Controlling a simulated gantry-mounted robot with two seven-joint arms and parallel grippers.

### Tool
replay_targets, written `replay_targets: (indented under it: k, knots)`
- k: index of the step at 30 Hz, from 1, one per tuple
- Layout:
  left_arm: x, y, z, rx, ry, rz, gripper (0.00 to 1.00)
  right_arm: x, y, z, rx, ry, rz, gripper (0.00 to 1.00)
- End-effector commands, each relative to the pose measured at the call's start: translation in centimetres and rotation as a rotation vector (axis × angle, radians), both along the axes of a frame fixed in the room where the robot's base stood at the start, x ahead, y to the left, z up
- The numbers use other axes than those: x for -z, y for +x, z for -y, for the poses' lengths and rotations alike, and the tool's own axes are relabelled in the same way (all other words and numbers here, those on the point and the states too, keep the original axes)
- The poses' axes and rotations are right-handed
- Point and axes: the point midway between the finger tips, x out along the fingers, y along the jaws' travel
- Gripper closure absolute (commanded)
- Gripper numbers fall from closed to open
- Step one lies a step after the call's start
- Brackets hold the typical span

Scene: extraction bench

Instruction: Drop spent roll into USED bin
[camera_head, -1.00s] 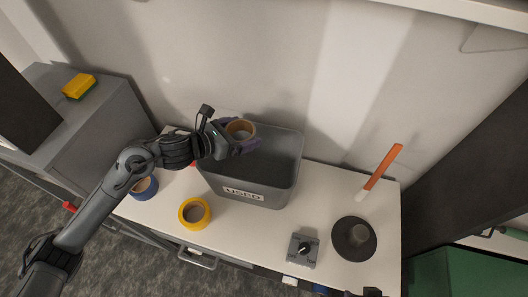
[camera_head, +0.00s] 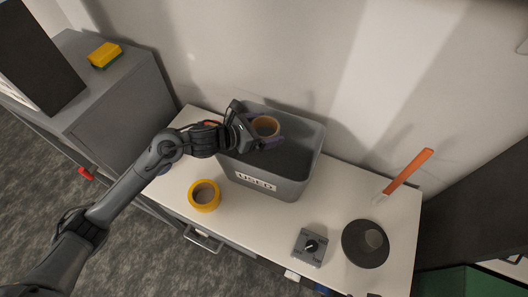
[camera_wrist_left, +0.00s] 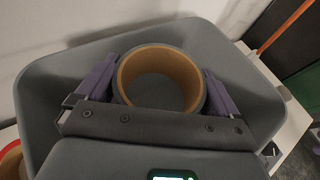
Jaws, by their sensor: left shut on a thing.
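The spent roll, a tan cardboard ring (camera_head: 265,126), is between the jaws of my left gripper (camera_head: 263,132), which is shut on it. In the left wrist view the roll (camera_wrist_left: 160,82) sits upright between two purple finger pads. The grey bin labelled USED (camera_head: 308,150) stands on the white bench, and the roll is over its open top. In the left wrist view the bin's walls (camera_wrist_left: 45,85) surround the roll and the fingers. The roll's exact height relative to the rim is hard to tell. My right gripper is not in view.
A yellow tape roll (camera_head: 204,195) lies in front of the bin. A grey knob box (camera_head: 310,247), a dark round dish (camera_head: 366,244) and an orange-handled tool (camera_head: 407,173) are to the right. A yellow sponge (camera_head: 104,55) lies on the grey cabinet (camera_head: 125,95).

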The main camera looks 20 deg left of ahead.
Motion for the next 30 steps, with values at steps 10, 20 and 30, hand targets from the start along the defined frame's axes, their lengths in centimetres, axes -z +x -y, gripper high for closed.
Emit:
replay_targets:
  k: [10,20,30]
  knots:
    - [0.0,0.0,0.0,0.000,-0.001,0.001,0.00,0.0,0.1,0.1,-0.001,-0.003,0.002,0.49]
    - [-0.2,-0.5,-0.4,0.000,0.003,0.002,0.00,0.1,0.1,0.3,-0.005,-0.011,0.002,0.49]
    - [-2.0,-4.4,-3.2,0.003,0.007,0.001,0.00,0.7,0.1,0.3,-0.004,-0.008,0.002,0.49]
